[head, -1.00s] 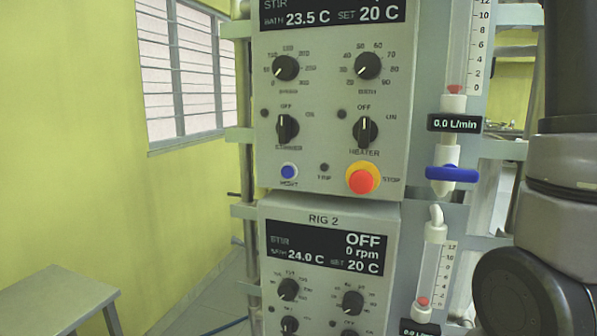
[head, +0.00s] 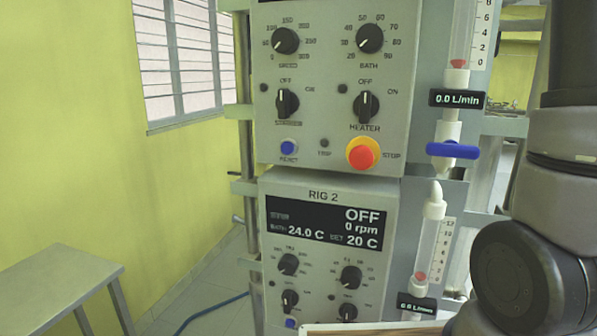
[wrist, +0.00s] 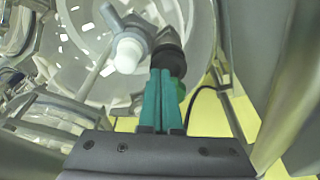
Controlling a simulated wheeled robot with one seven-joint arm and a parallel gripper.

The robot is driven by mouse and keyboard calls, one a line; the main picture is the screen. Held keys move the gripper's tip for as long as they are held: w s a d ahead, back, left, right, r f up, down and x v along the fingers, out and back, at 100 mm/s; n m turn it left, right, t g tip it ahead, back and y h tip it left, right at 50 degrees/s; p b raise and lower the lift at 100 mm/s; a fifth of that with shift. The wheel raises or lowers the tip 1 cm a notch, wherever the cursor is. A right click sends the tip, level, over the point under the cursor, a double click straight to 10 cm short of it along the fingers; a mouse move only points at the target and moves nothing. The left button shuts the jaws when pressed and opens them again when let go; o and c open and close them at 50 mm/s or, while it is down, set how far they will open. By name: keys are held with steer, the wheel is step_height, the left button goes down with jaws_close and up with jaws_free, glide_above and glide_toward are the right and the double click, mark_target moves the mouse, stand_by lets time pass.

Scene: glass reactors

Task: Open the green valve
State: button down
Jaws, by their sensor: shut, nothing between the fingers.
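My gripper (wrist: 160,76) shows in the wrist view, its two teal fingers shut together and empty. The fingertips are next to a dark round fitting (wrist: 173,57) on a grey pipe. A small green piece (wrist: 180,91) shows just right of the fingers, mostly hidden behind them. I cannot tell whether it is the green valve's handle or whether the fingers touch it. In the head view my gripper is out of frame and no green valve shows. A blue valve handle (head: 452,150) lies crosswise under the upper flow meter.
In the head view, the control panels, including RIG 2 (head: 325,232), fill the middle. A lower flow meter (head: 430,240) stands beside it. A grey stool (head: 65,280) is at lower left. In the wrist view, a white cap (wrist: 127,52) and glassware (wrist: 50,110) are close by.

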steer(key=w+a+v, duration=0.1)
steer(key=v, duration=0.4)
steer(key=shift+d+r, duration=0.15)
steer(key=shift+r, duration=0.4)
steer(key=shift+s, duration=0.1)
step_height(320, 180, down, 6)
steer(key=s+a, duration=0.2)
steer(key=shift+a, duration=0.4)
steer(key=shift+w, duration=0.2)
stand_by(0.6)
steer(key=shift+w+d, duration=0.2)
steer(key=shift+d, duration=0.1)
